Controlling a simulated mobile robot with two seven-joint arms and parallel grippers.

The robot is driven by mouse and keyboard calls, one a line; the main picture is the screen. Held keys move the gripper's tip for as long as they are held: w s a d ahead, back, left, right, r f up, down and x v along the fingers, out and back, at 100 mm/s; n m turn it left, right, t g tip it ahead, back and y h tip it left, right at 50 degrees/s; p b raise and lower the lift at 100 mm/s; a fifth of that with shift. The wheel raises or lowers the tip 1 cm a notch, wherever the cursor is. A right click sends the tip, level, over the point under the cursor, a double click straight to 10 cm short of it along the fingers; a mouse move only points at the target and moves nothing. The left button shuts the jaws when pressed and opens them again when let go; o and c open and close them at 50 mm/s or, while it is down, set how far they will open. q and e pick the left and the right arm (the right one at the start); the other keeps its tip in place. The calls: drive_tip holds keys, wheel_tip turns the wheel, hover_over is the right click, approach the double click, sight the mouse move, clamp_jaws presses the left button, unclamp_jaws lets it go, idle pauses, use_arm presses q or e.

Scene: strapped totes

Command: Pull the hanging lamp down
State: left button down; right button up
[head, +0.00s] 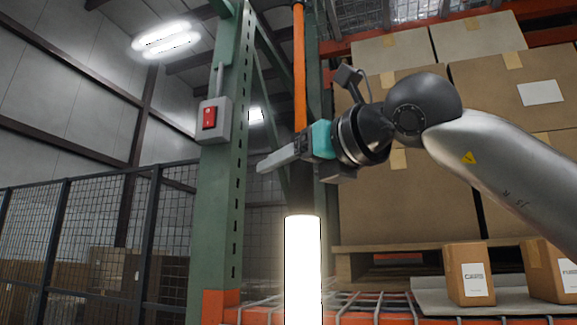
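The hanging lamp is a bright white tube (303,268) with a black upper part, hanging upright from an orange cord (299,70) in the middle of the head view. My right gripper (284,160) reaches in from the right at the lamp's black upper part. Its pale grey near finger crosses in front of the lamp, pointing left. Part of the other finger shows to the right of the black part, seemingly behind it. The gripper hides the join between cord and lamp, and I cannot tell whether the fingers touch it. My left gripper is not in view.
A green rack post (222,190) with a red switch box (210,117) stands left of the lamp. Stacked cartons (400,205) fill the rack behind my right arm. Small boxes (469,274) sit on the shelf at lower right. A mesh fence (100,235) stands at left.

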clamp_jaws()
idle(0.3)
idle(0.9)
